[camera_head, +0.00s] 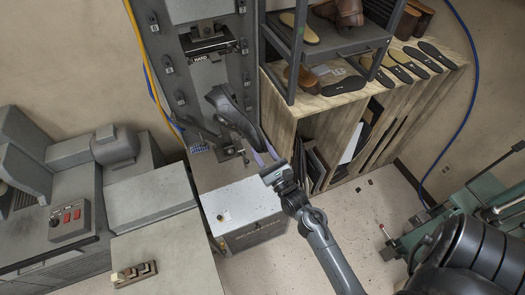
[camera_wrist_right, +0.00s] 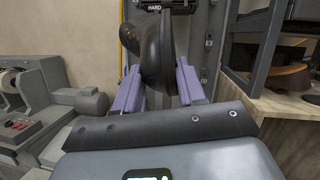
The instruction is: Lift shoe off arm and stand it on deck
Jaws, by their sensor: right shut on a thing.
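A black shoe (camera_head: 232,112) is in front of the grey stitcher column (camera_head: 207,75), tilted, one end up and left, the other down toward my gripper. My right gripper (camera_head: 262,152) is shut on the shoe's lower end with its purple fingers. In the right wrist view the shoe (camera_wrist_right: 155,48) stands between the two fingers, large and dark. A dark machine arm (camera_head: 203,129) shows below and left of the shoe; whether the shoe still touches it I cannot tell. The pale deck (camera_head: 240,203) of a low box is below, its top mostly bare. My left gripper is not in view.
A wooden rack (camera_head: 320,105) with a dark metal shelf, shoes and soles is close on the right. Grey machines (camera_head: 150,205) fill the left side, and a green machine (camera_head: 440,230) is at lower right. Free floor (camera_head: 370,215) lies between.

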